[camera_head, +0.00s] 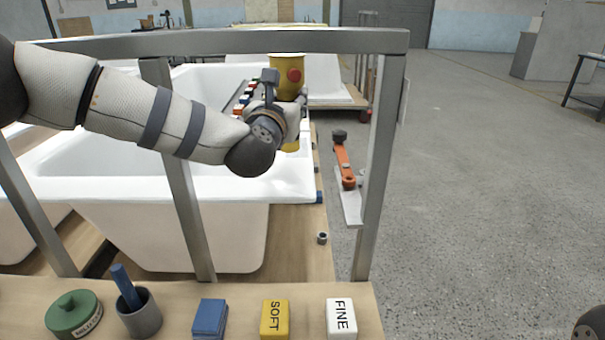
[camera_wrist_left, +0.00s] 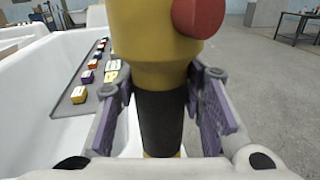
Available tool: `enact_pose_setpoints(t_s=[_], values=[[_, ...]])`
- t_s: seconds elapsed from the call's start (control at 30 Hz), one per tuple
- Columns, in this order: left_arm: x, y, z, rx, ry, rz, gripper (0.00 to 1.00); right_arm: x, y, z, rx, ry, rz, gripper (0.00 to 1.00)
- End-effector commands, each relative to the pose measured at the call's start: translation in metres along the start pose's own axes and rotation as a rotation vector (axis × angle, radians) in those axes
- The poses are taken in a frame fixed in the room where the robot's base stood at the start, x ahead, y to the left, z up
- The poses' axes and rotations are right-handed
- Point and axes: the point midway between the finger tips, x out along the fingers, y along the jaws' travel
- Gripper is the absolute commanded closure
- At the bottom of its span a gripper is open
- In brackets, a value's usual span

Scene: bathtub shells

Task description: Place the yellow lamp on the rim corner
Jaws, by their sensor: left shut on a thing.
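The yellow lamp (camera_head: 287,66) has a red round button and a dark grip. My left gripper (camera_head: 283,110) is shut on the lamp, and the lamp stands upright in it near the right end of the white bathtub. In the left wrist view the lamp (camera_wrist_left: 158,60) fills the middle, and the left gripper's fingers (camera_wrist_left: 160,120) are on both sides of its dark handle. The bathtub rim (camera_head: 290,187) shows below the gripper. I cannot tell whether the lamp's lower end touches the rim. My right gripper is not in view.
A metal frame (camera_head: 385,150) stands in front of the tub. A tray (camera_wrist_left: 75,107) with several coloured blocks lies across the tub. A yellow SOFT block (camera_head: 274,318) and a white FINE block (camera_head: 341,318) lie on the front bench.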

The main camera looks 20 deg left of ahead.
Motion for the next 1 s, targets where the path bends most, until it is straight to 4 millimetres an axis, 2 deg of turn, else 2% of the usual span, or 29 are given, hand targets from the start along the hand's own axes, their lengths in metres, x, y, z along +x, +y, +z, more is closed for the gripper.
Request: enact_pose_setpoints(t_s=[0.03, 0.1, 0.27, 0.43, 0.5, 0.8, 0.83, 0.9, 1.0], values=[[0.0, -0.001, -0.018, 0.004, 0.01, -0.001, 0.97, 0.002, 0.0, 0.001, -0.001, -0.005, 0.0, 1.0], [0.0, -0.001, -0.035, 0.004, 0.009, -0.001, 0.97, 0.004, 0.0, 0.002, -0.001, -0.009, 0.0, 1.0], [0.0, -0.002, -0.057, 0.003, 0.005, -0.001, 0.97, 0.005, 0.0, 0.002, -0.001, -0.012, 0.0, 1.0], [-0.001, -0.003, -0.087, 0.004, 0.007, -0.002, 0.97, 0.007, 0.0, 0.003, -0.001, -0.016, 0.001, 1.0], [-0.001, -0.003, -0.093, 0.001, 0.004, -0.002, 0.97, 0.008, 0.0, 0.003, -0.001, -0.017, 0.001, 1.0], [-0.001, -0.003, -0.097, 0.001, 0.005, -0.002, 0.97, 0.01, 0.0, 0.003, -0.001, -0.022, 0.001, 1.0], [-0.001, -0.003, -0.097, 0.001, 0.006, -0.002, 0.61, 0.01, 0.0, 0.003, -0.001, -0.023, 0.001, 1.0], [-0.001, -0.003, -0.096, 0.001, 0.004, -0.002, 0.45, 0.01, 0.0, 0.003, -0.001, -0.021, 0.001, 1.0], [-0.001, -0.003, -0.095, 0.001, 0.004, -0.002, 0.44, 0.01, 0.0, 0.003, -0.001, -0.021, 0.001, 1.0]])
